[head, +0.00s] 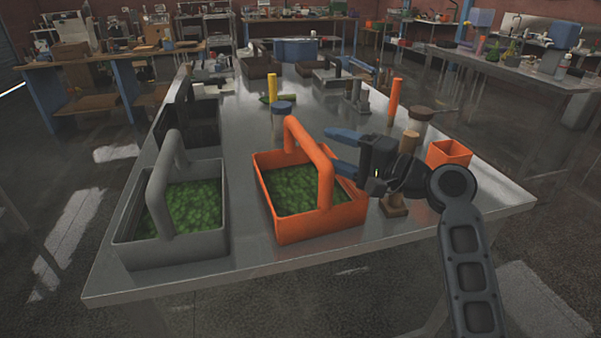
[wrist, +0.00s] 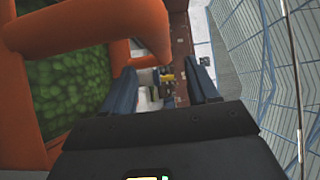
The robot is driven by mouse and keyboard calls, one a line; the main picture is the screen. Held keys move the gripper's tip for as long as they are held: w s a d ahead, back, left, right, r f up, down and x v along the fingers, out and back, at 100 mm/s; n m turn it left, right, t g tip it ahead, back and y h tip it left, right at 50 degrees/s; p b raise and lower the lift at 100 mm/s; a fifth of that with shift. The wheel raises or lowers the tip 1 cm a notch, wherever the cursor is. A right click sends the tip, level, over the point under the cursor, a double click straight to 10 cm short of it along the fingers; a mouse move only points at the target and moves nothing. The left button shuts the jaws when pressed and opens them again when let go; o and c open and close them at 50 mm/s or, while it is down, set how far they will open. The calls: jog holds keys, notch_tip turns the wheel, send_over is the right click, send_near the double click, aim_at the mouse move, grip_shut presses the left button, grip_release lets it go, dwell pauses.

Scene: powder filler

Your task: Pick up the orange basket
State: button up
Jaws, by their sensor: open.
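The orange basket (head: 318,222) stands on the metal table, filled with green, leafy-looking contents, its arched handle (head: 305,145) upright. My gripper (head: 333,149) is open just right of the handle, its two blue fingers pointing left towards it. In the wrist view, the orange basket (wrist: 38,150) fills the left side, with green lumps inside it. There my gripper (wrist: 163,82) shows its fingers spread. An orange bar of the handle (wrist: 147,22) lies up and left of the gap, its end close to the left finger. I cannot tell whether they touch.
A grey basket (head: 180,250) with green contents stands left of the orange one. A small orange box (head: 449,153), a yellow cylinder (head: 272,88) and an orange cylinder (head: 394,98) stand on the table (head: 240,277). The table's front strip is clear.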

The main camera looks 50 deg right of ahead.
aim_at(312, 142)
jog(key=w, duration=0.1)
jog(key=w+p, duration=0.1)
jog(key=w, duration=0.1)
jog(key=w+a, duration=0.1)
jog(key=shift+w+r, duration=0.25)
jog(key=shift+w, duration=0.15)
jog(key=shift+w+f, duration=0.1)
jog(key=shift+w, duration=0.35)
jog(key=shift+c, duration=0.2)
grip_shut()
dwell(0.5)
